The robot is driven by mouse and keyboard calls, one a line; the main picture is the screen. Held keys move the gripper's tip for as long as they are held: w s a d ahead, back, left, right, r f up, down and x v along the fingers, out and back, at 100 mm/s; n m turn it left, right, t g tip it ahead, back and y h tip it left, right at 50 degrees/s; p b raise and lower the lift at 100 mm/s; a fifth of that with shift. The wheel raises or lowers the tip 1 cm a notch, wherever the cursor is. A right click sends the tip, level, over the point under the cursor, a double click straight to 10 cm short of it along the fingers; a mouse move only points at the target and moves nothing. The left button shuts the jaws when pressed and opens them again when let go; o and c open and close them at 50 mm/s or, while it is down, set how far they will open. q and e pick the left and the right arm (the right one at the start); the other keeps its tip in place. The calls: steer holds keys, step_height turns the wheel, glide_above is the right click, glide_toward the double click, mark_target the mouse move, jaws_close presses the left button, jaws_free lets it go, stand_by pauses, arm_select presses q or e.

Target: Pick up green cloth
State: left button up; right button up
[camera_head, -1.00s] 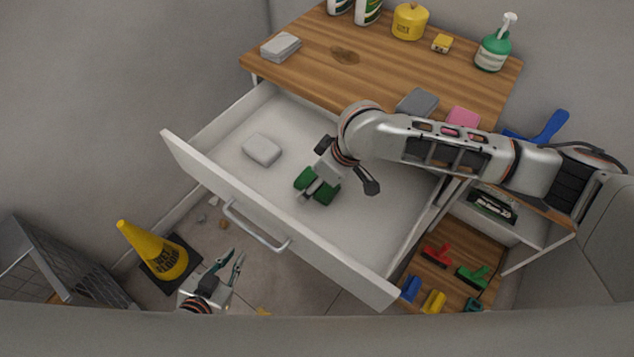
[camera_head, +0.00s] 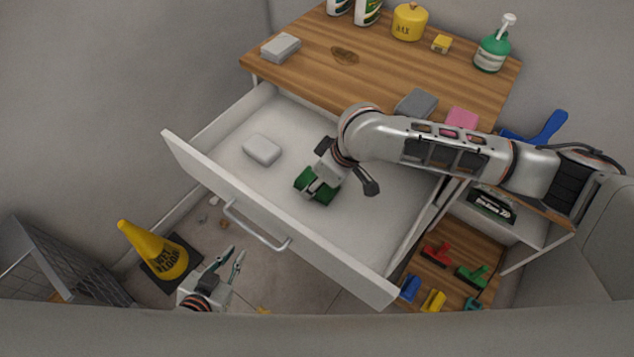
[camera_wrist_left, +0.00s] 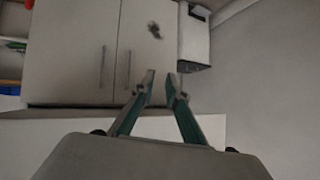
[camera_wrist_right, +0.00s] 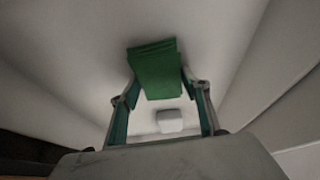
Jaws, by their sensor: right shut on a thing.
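The green cloth (camera_head: 304,181) is a folded block inside the open white drawer (camera_head: 350,225). In the right wrist view the cloth (camera_wrist_right: 156,70) sits between the fingertips of my right gripper (camera_wrist_right: 160,82). My right gripper (camera_head: 318,186) reaches down into the drawer and is shut on the cloth, hiding part of it in the head view. I cannot tell whether the cloth touches the drawer floor. My left gripper (camera_head: 233,262) is open and empty, outside the drawer near its front; its fingers also show apart in the left wrist view (camera_wrist_left: 160,78).
A white folded cloth (camera_head: 262,149) lies in the drawer to the left. The wooden counter (camera_head: 300,70) behind holds grey and pink sponges, bottles and a yellow tin. A yellow wet-floor cone (camera_head: 152,250) stands on the floor at left. The drawer's right part is bare.

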steer(key=shift+b, duration=0.5)
step_height(320, 180, up, 21)
steer(key=p, duration=0.5)
steer(key=shift+f, duration=0.2)
steer(key=shift+o, duration=0.9)
steer(key=shift+c, duration=1)
